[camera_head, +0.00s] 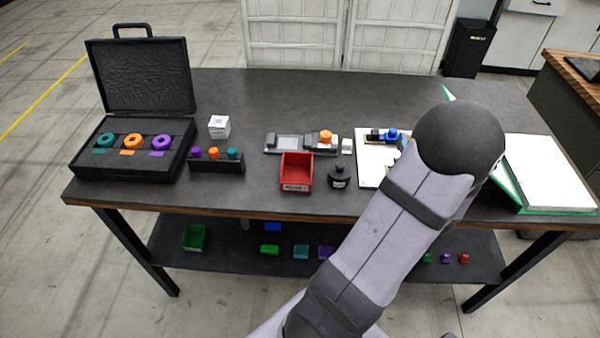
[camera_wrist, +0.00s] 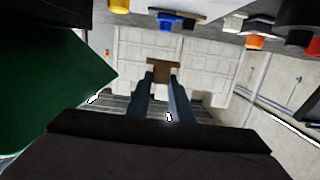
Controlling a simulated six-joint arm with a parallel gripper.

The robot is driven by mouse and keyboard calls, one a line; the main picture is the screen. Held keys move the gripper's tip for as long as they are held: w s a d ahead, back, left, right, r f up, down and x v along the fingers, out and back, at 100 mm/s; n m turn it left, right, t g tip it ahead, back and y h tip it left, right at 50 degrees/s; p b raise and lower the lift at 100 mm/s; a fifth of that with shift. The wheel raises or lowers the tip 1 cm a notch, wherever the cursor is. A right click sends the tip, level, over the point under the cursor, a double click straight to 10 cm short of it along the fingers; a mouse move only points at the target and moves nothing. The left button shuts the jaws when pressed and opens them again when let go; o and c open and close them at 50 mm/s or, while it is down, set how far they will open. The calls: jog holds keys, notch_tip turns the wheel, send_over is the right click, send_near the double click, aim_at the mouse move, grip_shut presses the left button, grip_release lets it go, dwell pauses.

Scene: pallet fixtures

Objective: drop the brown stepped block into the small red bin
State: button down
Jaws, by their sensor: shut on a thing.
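The small red bin (camera_head: 296,181) stands on the table near its front edge, left of my arm in the head view. My gripper (camera_wrist: 161,81) shows in the wrist view, its two fingers shut on the brown stepped block (camera_wrist: 160,68). The block's wider bar shows across the fingertips. In the head view my own arm hides both the gripper and the block. The gripper is apart from the bin, on the bin's right side.
A dark round bottle (camera_head: 339,177) stands just right of the bin. A grey fixture (camera_head: 272,143) with an orange part (camera_head: 325,136) lies behind it. A green binder (camera_head: 560,212) lies at right, and also shows close in the wrist view (camera_wrist: 50,95). An open black case (camera_head: 140,80) stands at left.

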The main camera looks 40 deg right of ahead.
jog(key=w+a+r+n+t+y+p, duration=0.2)
jog(key=w+a+r+n+y+p, duration=0.1)
jog(key=w+a, duration=0.4)
jog(key=w+a+r+n+t+y+p, duration=0.25)
jog(key=w+a, duration=0.25)
jog(key=w, duration=0.4)
jog(key=w+a+n+y, duration=0.1)
jog(key=a+n+y, duration=0.3)
jog(key=a+y, duration=0.3)
notch_tip(320, 180, down, 6)
jog(key=h+b, duration=0.1)
jog(key=b, duration=0.4)
jog(key=shift+w+a, duration=0.2)
jog(key=shift+a, duration=0.05)
jog(key=shift+m, duration=0.25)
jog(key=c, duration=1.5)
grip_release()
